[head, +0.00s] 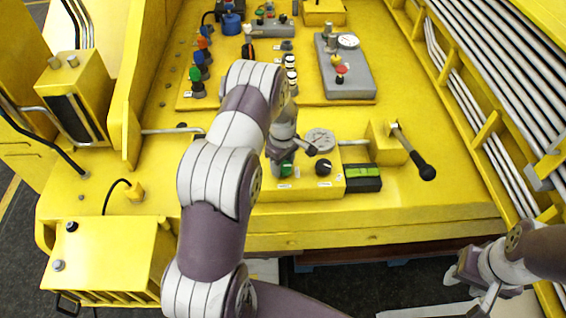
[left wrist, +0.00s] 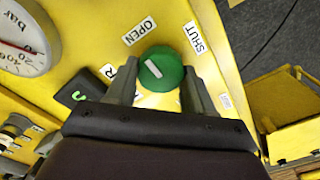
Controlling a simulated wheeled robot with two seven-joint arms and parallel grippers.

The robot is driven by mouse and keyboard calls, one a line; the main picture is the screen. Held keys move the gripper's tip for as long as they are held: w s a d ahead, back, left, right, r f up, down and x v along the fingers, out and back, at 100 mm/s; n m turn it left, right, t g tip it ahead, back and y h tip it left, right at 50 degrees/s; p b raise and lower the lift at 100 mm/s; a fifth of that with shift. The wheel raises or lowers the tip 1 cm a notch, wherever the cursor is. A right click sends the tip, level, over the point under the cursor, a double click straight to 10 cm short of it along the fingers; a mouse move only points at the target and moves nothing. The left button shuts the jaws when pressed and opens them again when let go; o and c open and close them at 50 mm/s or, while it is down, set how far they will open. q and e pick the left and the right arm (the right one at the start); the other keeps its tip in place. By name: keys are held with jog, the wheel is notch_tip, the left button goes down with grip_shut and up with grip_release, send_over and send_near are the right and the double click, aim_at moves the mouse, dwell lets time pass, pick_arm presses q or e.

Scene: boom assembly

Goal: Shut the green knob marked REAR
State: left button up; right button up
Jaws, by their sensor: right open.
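The green knob (left wrist: 162,70) sits on the yellow panel between the OPEN label (left wrist: 139,32) and the SHUT label (left wrist: 194,37) in the left wrist view. Its white mark points up-left, nearer OPEN than SHUT. A label beside it is mostly hidden by a finger. My left gripper (left wrist: 159,80) has one finger on each side of the knob, apart, with narrow gaps showing. In the head view the green knob (head: 285,169) shows just below my left gripper (head: 280,160). My right gripper (head: 482,292) is open and empty at the lower right, away from the panel.
A black knob (head: 323,167) stands right of the green one, with a round gauge (head: 319,139) behind it. A black box with a green top (head: 363,172) and a black-tipped lever (head: 426,171) are further right. Several coloured knobs and switches fill the panel behind.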

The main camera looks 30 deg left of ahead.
pick_arm(q)
jog(key=shift+d, duration=0.1)
jog(key=shift+c, duration=0.6)
jog(key=shift+m, duration=0.3)
jog(key=m+b, duration=0.2)
jog(key=shift+f+m, duration=0.1)
jog(key=shift+m, duration=0.3)
jog(key=m+b, duration=0.2)
jog(key=m, duration=0.2)
jog(key=m+b, duration=0.1)
jog(key=m, duration=0.5)
jog(key=shift+b, duration=0.3)
jog(key=shift+m+b, duration=0.4)
jog(key=shift+m, duration=1.9)
